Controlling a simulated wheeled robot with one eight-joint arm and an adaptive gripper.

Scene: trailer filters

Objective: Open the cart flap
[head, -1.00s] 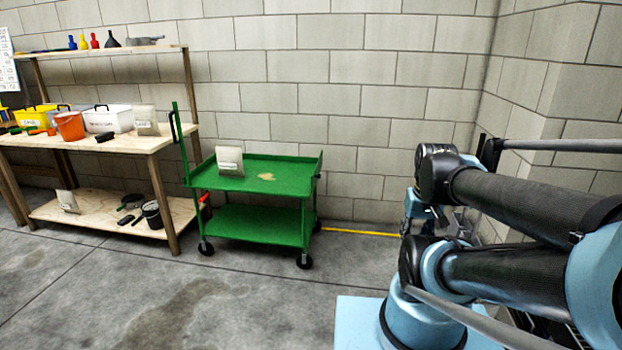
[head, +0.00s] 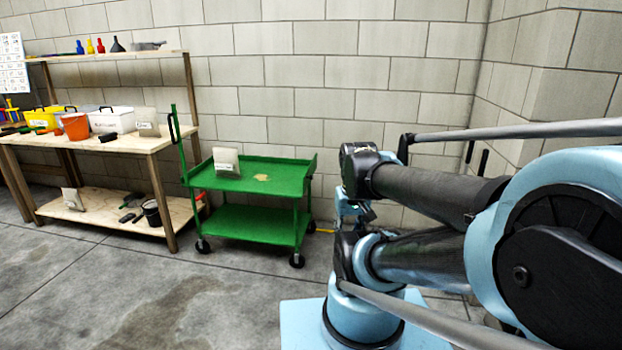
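The green cart (head: 237,225) stands against the block wall, left of my arm. It has two shelves, black wheels and a tall upright with a black handle at its left end. A raised green panel (head: 310,172) shows at the right end of the top shelf. I cannot tell for sure which part is the flap. A labelled pale bag (head: 226,161) stands on the top shelf. My arm fills the right side, apart from the cart in the picture. My gripper cannot be made out; the arm's far end is hidden behind its own links.
A wooden workbench (head: 165,141) stands left of the cart, holding an orange bucket (head: 75,126), a white bin (head: 111,119) and a yellow bin (head: 42,117). A black bucket (head: 152,213) is on its lower shelf. The floor (head: 180,300) before the cart is clear.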

